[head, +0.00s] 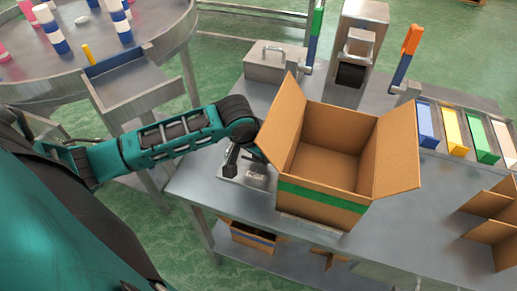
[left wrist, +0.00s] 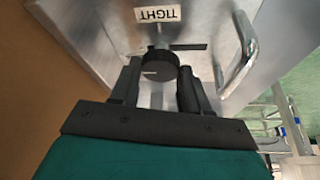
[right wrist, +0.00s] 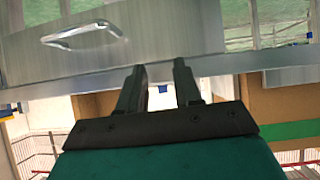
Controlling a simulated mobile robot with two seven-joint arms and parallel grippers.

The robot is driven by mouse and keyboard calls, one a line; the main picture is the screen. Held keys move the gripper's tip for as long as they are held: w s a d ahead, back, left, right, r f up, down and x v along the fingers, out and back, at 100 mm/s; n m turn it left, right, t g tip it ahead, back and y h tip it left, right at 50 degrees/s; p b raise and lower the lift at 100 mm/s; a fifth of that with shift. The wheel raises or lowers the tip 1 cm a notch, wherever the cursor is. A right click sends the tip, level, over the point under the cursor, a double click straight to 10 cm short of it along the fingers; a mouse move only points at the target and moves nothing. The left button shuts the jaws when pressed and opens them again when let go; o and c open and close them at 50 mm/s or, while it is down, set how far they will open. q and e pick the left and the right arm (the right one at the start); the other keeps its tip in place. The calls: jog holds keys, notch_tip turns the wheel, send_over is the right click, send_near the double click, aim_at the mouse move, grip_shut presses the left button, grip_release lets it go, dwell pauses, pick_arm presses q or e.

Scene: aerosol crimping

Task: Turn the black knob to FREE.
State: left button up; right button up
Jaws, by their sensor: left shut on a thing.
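The black knob (left wrist: 158,66) sits between the two fingers of my left gripper (left wrist: 157,85) in the left wrist view. The gripper is shut on it. A short white mark on the knob lies roughly sideways in that view. A white TIGHT label (left wrist: 156,14), upside down, is on the metal plate above the knob. No FREE label can be read. In the head view my left arm reaches in to the cardboard box's left flap; the knob cannot be made out there. My right gripper (right wrist: 161,85) is open and empty in the right wrist view.
An open cardboard box (head: 322,207) with a green stripe stands close beside my left arm. Behind it are a metal case (head: 262,72) with a handle and a metal machine (head: 362,25). A round table (head: 40,75) with bottles is at the far left.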

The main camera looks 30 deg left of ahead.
aim_at(257, 159)
pick_arm(q)
jog(key=shift+n, duration=0.4)
jog(key=o, duration=1.1)
jog(key=shift+c, duration=0.2)
jog(key=shift+r, duration=0.1)
jog(key=shift+s+r, duration=0.1)
jog(key=shift+r, duration=0.15)
jog(key=v, duration=0.2)
jog(key=shift+s+r, duration=0.1)
jog(key=shift+r, duration=0.25)
jog(key=s, duration=1.2)
jog(key=shift+d+f, duration=0.15)
jog(key=shift+d, duration=0.05)
